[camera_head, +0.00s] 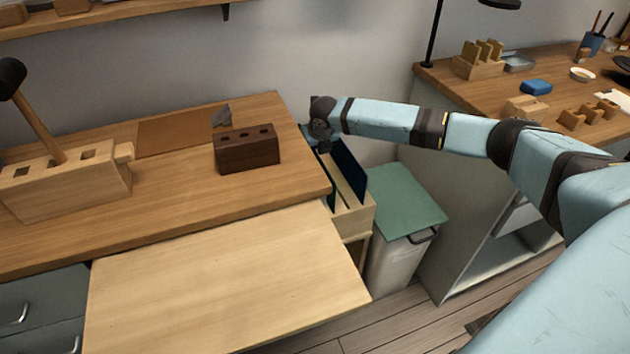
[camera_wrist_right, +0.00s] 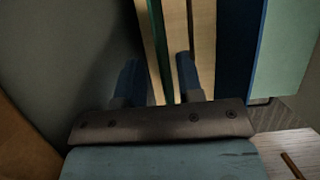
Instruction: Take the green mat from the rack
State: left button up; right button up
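The green mat (camera_wrist_right: 159,50) stands on edge in the light wooden rack (camera_head: 354,222); in the right wrist view only its thin dark green edge shows, beside pale wooden slats (camera_wrist_right: 203,40). My right gripper (camera_head: 321,142) is over the back part of the rack, pointing down. In the right wrist view my right gripper (camera_wrist_right: 160,80) has its two blue fingers apart, with the green edge and some wood between them. I see a gap on both sides of the mat. The fingertips' depth is hard to tell. My left gripper is not in view.
A dark blue mat (camera_head: 350,172) stands in the rack to the right. A bin with a green lid (camera_head: 408,197) is right of the rack. A wooden bench with a dark brown block (camera_head: 247,152) is left. A second bench (camera_head: 455,85) is at the back right.

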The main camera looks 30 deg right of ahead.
jog(key=shift+x, duration=0.85)
jog(key=shift+w+f, duration=0.15)
jog(key=shift+f, duration=0.15)
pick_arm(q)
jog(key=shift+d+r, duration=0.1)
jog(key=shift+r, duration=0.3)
pick_arm(e)
jog(key=shift+d, duration=0.1)
grip_shut()
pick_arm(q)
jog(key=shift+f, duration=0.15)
pick_arm(e)
jog(key=shift+r, duration=0.1)
